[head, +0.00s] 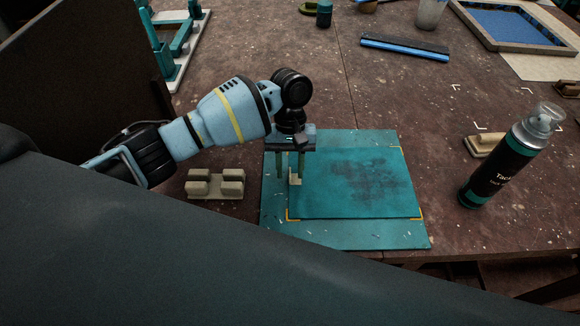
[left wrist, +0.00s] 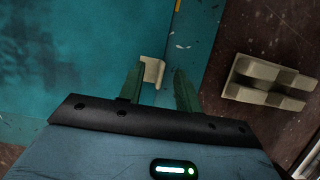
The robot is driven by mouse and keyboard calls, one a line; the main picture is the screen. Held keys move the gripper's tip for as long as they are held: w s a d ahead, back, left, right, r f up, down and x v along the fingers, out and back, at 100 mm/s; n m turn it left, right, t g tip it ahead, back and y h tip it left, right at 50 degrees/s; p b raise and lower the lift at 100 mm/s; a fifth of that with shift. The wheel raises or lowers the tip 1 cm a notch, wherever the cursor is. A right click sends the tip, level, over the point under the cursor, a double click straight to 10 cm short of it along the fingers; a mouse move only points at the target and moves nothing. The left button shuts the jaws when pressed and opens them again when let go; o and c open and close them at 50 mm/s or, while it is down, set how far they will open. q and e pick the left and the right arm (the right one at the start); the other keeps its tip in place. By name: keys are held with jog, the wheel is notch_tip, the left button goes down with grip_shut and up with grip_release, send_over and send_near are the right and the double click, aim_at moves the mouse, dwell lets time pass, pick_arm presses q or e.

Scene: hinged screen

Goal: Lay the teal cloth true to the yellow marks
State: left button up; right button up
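The teal cloth (head: 340,200), darkly stained in its middle, lies flat on a larger teal board (head: 360,236). Yellow corner marks show at the cloth's front left (head: 293,219), front right (head: 421,212) and back right (head: 394,147). A small beige tab (head: 295,181) sits at the cloth's left edge; it also shows in the left wrist view (left wrist: 152,71). My left gripper (head: 291,175) points down over that edge. Its green fingers are apart, with the tab appearing between or just beyond them and no visible grip. My right gripper is out of view.
A beige notched block (head: 215,184) stands left of the board. A spray can (head: 510,155) and a beige-handled block (head: 485,145) stand to the right. A blue-black squeegee-like bar (head: 404,47) and a blue framed screen (head: 515,25) lie farther back. A dark surface hides the front left.

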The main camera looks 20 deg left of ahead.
pick_arm(q)
jog(key=shift+r, duration=3.25)
